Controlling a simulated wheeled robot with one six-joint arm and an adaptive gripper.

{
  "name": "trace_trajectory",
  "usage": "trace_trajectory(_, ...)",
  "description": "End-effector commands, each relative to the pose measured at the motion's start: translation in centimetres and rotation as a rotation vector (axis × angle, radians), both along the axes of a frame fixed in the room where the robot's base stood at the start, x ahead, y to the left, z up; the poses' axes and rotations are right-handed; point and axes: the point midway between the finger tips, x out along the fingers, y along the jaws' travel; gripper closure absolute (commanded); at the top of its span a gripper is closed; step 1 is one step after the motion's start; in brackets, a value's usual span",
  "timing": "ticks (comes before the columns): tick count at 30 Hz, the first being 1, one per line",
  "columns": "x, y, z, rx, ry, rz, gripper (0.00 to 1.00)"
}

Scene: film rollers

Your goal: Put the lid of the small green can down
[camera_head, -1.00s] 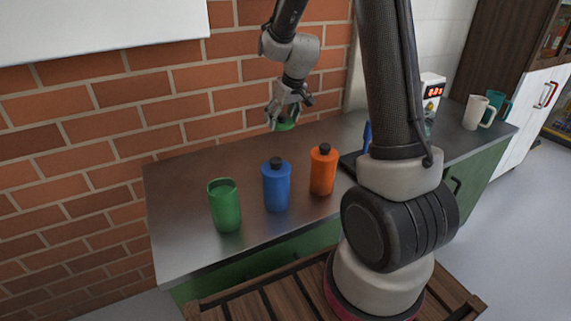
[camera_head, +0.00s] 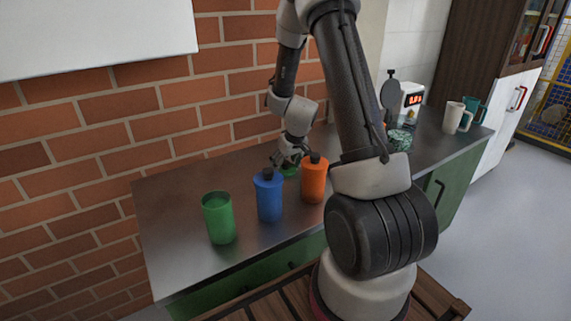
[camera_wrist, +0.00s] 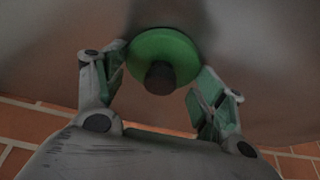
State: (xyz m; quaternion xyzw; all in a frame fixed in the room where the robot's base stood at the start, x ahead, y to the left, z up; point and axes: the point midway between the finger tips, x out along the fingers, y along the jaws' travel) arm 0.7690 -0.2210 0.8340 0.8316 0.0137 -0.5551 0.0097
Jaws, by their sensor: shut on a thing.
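The green can (camera_head: 219,220) stands upright and open-topped at the left of the grey counter. Its round green lid (camera_wrist: 180,52), with a dark knob (camera_wrist: 160,78), is between the fingers of my gripper (camera_wrist: 162,68) in the wrist view. My gripper is shut on the lid. In the head view my gripper (camera_head: 287,160) is low over the back of the counter, behind the blue and orange bottles. The lid (camera_head: 290,172) shows there partly hidden by the fingers and the orange bottle. I cannot tell whether it touches the counter.
A blue bottle (camera_head: 269,198) and an orange bottle (camera_head: 314,184) stand just in front of my gripper. A brick wall (camera_head: 150,130) rises behind the counter (camera_head: 165,200). Mugs (camera_head: 456,117) and a device with a red display (camera_head: 412,100) stand further right. The counter's back left is clear.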

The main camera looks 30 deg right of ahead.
Motion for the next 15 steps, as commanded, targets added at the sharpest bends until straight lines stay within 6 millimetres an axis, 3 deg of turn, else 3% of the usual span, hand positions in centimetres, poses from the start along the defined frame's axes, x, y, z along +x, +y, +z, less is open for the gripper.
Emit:
trace_trajectory(8, 0.01, -0.01, -0.17, 0.000, 0.000, 0.001, 0.53)
trace_trajectory(9, 0.00, 0.00, -0.19, 0.000, -0.001, 0.001, 0.26)
trace_trajectory(12, 0.01, 0.00, -0.17, 0.000, -0.001, 0.001, 0.08)
trace_trajectory(15, 0.01, 0.00, -0.17, 0.000, 0.000, 0.001, 0.08)
